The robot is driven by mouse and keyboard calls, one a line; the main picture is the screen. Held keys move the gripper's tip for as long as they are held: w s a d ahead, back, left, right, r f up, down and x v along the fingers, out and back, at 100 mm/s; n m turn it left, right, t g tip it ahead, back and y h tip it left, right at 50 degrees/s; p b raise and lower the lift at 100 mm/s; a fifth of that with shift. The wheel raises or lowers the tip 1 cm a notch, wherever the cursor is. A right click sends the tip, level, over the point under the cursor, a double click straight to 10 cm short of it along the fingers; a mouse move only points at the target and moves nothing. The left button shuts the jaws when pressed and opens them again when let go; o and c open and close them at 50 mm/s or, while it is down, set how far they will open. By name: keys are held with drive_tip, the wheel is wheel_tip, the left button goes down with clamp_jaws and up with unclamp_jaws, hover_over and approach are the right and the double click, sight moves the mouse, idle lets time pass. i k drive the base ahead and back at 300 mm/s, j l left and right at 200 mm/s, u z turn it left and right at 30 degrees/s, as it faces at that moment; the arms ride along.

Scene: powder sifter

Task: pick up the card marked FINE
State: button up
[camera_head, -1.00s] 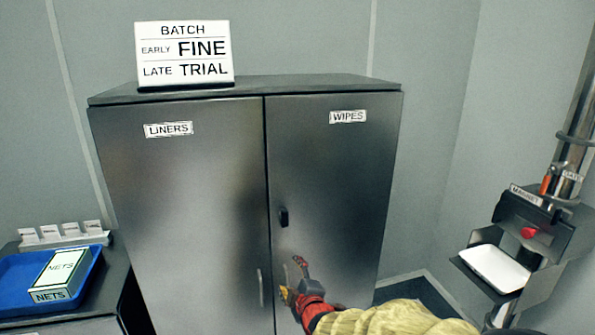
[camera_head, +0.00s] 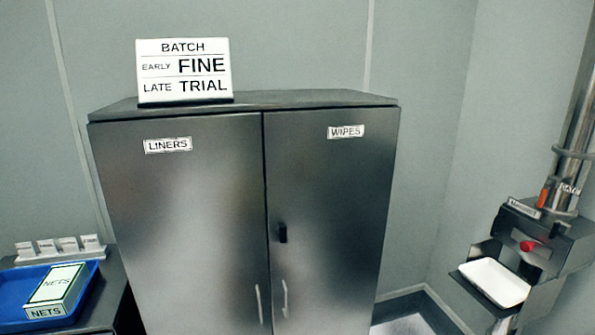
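A row of several small white cards (camera_head: 58,244) stands in a holder at the far left, behind a blue tray. Their print is too small to read, so I cannot tell which one is marked FINE. A white sign (camera_head: 184,71) on top of the cabinet reads BATCH, EARLY FINE, LATE TRIAL. My gripper is not in view.
A grey metal cabinet (camera_head: 200,220) with shut doors labelled LINERS and WIPES fills the middle. The blue tray (camera_head: 14,287) at left holds a box labelled NETS (camera_head: 56,288). At right stands a machine with a red knob (camera_head: 527,246) and a white tray (camera_head: 494,282).

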sight(91, 242)
drive_tip(key=u, duration=1.55)
drive_tip(key=i+j+z, duration=0.4)
drive_tip(key=i, duration=0.25)
drive_tip(key=i+j+z, duration=0.35)
drive_tip(key=i+j, duration=0.25)
drive_tip(key=j, duration=0.15)
drive_tip(key=i+j+z, duration=0.4)
drive_tip(key=j, duration=0.4)
drive_tip(key=i, duration=0.6)
